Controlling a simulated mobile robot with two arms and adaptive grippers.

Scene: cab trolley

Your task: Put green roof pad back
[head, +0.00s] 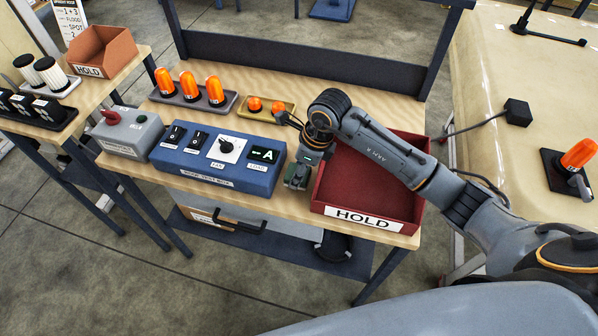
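My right arm reaches in from the right across the red HOLD bin. My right gripper (305,160) points down over the narrow gap between the blue test box and the red bin. A small dark green block (297,176), possibly the green roof pad, is right at its tip. I cannot tell whether the fingers are closed on the block or just around it, as they are mostly hidden. My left gripper is not in view.
The blue test box (215,182) stands left of the gripper, the red HOLD bin (366,209) right of it. Behind are a dark tray (171,99) with orange beacons and a yellow tray (257,116). The cream vehicle roof (500,75) holds an orange beacon (578,154).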

